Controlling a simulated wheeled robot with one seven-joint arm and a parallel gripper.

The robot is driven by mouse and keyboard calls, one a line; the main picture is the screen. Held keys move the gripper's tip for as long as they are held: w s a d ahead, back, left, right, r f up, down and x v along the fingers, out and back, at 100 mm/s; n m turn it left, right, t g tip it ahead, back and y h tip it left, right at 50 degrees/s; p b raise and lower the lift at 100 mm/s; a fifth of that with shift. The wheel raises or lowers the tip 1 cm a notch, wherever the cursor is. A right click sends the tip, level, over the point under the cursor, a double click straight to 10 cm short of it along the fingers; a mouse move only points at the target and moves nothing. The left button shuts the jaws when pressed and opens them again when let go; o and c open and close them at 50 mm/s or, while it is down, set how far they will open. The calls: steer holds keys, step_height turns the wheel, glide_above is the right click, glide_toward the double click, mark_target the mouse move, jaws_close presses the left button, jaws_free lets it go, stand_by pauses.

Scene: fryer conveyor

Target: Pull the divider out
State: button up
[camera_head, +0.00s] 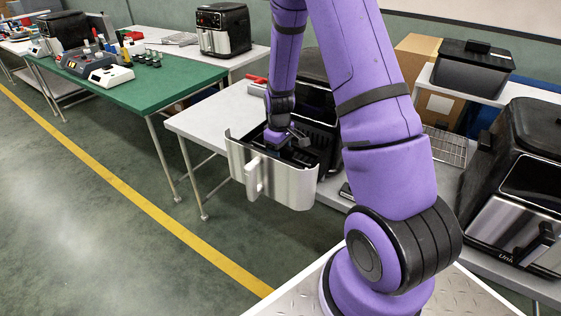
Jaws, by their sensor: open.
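A fryer drawer (272,178) with a silver front and a pale handle sticks out over the edge of the white table. Its inside is dark. My gripper (290,140) points down into the drawer's opening, its jaws open, with dark shapes close around the fingertips. The divider is not clearly told apart from the dark basket walls; I cannot tell whether my fingers touch it. The black fryer body (318,100) stands behind the drawer, partly hidden by my arm.
A green table (150,85) with control boxes (95,65) stands at the left. Another fryer (223,30) is at the back. On the right are a large fryer (520,190), a wire rack (445,145), a cardboard box (415,60) and a black bin (470,70). The floor in front is clear.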

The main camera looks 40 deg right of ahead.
jaws_close()
steer(key=shift+r, duration=1.15)
stand_by(1.0)
steer(key=shift+r, duration=4.85)
steer(key=shift+r, duration=0.1)
steer(key=shift+r, duration=1.45)
